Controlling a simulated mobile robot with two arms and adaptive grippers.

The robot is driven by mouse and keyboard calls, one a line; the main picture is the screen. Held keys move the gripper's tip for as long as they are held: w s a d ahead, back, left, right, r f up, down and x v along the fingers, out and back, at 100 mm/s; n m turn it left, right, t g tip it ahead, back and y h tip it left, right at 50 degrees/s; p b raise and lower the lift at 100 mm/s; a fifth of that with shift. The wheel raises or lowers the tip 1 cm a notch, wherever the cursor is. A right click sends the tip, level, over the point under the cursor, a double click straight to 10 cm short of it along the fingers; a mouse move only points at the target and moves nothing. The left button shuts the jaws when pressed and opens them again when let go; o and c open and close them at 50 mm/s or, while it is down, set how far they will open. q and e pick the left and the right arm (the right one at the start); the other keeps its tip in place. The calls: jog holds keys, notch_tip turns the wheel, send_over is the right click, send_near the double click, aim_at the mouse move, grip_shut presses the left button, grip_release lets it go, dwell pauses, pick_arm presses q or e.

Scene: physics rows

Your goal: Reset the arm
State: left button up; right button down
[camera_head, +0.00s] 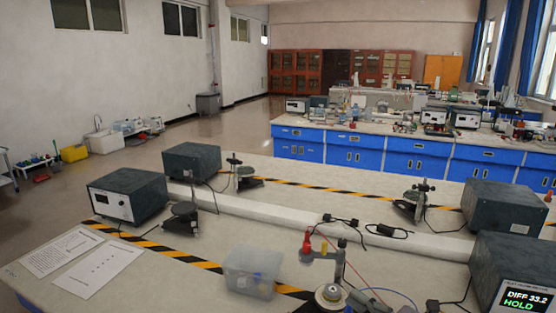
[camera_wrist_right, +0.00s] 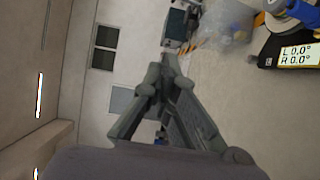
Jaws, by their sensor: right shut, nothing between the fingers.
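My right gripper (camera_head: 358,298) shows at the bottom edge of the head view, right of centre, low by the front of the near bench. In the right wrist view its fingers (camera_wrist_right: 167,62) come together at the tips with nothing between them. A metal stand with red and yellow knobs (camera_head: 325,246) is close beside it in the head view. I cannot tell whether they touch. My left gripper is not in the head view.
A clear plastic box (camera_head: 250,274) stands left of the stand on the near bench. Papers (camera_head: 62,251) lie at the left. Grey instrument boxes (camera_head: 128,194) stand at both sides. A white raised strip (camera_head: 275,211) crosses the bench. A device with a readout (camera_wrist_right: 298,55) shows in the wrist view.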

jog(key=s+d+f+m+g+h, duration=0.2)
jog(key=s+f+m+h, duration=0.95)
jog(key=m, duration=0.65)
jog(key=s+f+m+g, duration=0.3)
jog(key=s+f+g, duration=0.1)
jog(key=s, duration=0.5)
jog(key=s+f+m+g, duration=0.3)
jog(key=s+g, duration=0.1)
jog(key=s, duration=0.6)
notch_tip(320, 180, down, 32)
jog(key=s+g+b, duration=0.1)
jog(key=s+b, duration=0.1)
jog(key=b, duration=0.4)
pick_arm(q)
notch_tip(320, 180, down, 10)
jog(key=b, duration=0.4)
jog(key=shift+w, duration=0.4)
pick_arm(e)
jog(key=s+d+f+g, duration=0.1)
jog(key=s+d+f, duration=0.2)
jog(key=s+f, duration=1.3)
notch_tip(320, 180, down, 4)
jog(key=shift+d+r+g, duration=0.2)
jog(key=shift+g, duration=0.1)
jog(key=c, duration=2.4)
grip_release()
